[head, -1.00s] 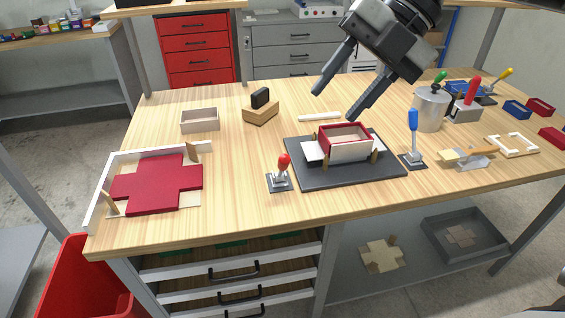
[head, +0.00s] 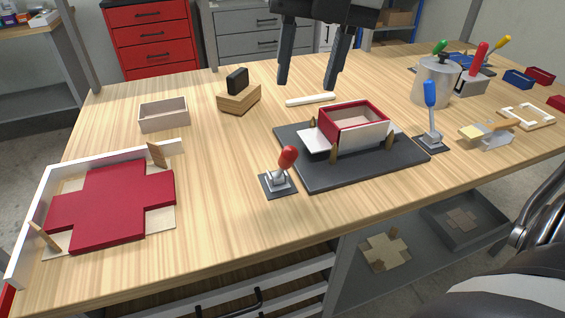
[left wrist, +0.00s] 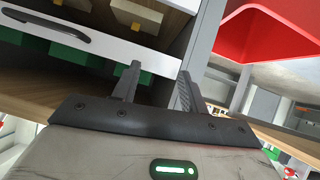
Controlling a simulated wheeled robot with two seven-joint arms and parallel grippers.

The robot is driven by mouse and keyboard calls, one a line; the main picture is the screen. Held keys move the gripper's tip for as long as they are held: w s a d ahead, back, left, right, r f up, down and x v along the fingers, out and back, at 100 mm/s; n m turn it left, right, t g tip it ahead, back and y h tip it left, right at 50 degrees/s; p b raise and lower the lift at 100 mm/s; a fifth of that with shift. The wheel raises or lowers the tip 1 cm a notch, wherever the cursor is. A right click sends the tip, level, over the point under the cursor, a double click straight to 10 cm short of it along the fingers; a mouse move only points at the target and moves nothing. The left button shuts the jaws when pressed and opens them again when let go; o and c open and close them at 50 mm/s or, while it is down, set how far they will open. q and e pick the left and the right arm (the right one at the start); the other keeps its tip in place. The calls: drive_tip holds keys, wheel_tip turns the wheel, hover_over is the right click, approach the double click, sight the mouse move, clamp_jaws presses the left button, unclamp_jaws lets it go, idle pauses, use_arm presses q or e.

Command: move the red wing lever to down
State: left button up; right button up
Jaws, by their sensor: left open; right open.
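The red wing lever (head: 287,158) stands on a small dark plate at the front of the table, left of the black former base (head: 360,175). Its red knob leans slightly right and stands raised above its plate. A red-lined white box (head: 352,128) sits on the former base. My right gripper (head: 308,86) is open and empty, fingers pointing down, above the back of the table, well behind and above the lever and apart from it. My left gripper (left wrist: 160,72) is open and empty in the left wrist view, beside the drawers under the table; the lever is not in that view.
A blue-knobbed lever (head: 431,100) stands right of the former base. A red cross-shaped sheet (head: 112,203) lies in a white-edged frame at left. A small tray (head: 164,115), a wooden block (head: 238,98) and a metal pot (head: 434,85) stand behind.

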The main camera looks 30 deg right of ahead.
sight(292, 148)
drive_tip(key=f, duration=0.5)
drive_tip(key=a+f, duration=0.1)
drive_tip(key=f, duration=0.4)
drive_tip(key=w+a+f, duration=0.1)
drive_tip(key=f, duration=0.4)
drive_tip(key=shift+r, duration=0.1)
clamp_jaws()
